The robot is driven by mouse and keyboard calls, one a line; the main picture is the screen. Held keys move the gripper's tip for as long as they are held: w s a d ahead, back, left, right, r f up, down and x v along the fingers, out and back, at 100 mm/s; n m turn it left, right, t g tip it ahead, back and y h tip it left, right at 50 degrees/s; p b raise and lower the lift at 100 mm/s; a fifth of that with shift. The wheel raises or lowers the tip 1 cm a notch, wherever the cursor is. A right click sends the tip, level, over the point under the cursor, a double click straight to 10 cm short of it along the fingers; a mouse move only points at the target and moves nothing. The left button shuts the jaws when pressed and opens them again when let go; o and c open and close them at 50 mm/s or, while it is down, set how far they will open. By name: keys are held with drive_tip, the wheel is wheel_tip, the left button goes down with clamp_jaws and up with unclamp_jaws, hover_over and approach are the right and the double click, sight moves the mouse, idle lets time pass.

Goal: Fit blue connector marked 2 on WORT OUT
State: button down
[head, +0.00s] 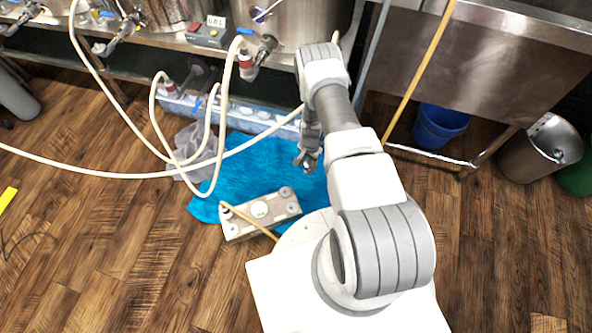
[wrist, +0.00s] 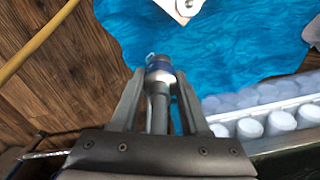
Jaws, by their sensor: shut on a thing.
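In the wrist view, my gripper (wrist: 160,78) is shut on a short cylindrical grey connector with a blue band (wrist: 159,70). It points away from the palm, held between the two fingertips. I cannot read any number on it. In the head view, my gripper (head: 307,160) hangs above the blue cloth, beyond the pale box with round fittings; the held connector is too small to make out there. No WORT OUT marking is legible. Steel vessels with valves stand at the top left, one valve (head: 265,48) joined to a red-collared hose end (head: 245,62).
A blue cloth (head: 235,172) lies on the wood floor, with the pale box (head: 240,228) on its near edge. Cream hoses (head: 130,174) loop across the left. A long tray of white round things (head: 180,107) lies behind. A blue bucket (head: 438,125) and steel pot (head: 540,150) stand right.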

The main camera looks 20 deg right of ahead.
drive_tip(key=shift+w+d+r, duration=0.15)
drive_tip(key=shift+d+r, duration=0.35)
drive_tip(key=shift+d, duration=0.3)
drive_tip(key=shift+r, duration=0.15)
drive_tip(key=shift+r+p, duration=1.45)
drive_tip(key=shift+r, duration=0.65)
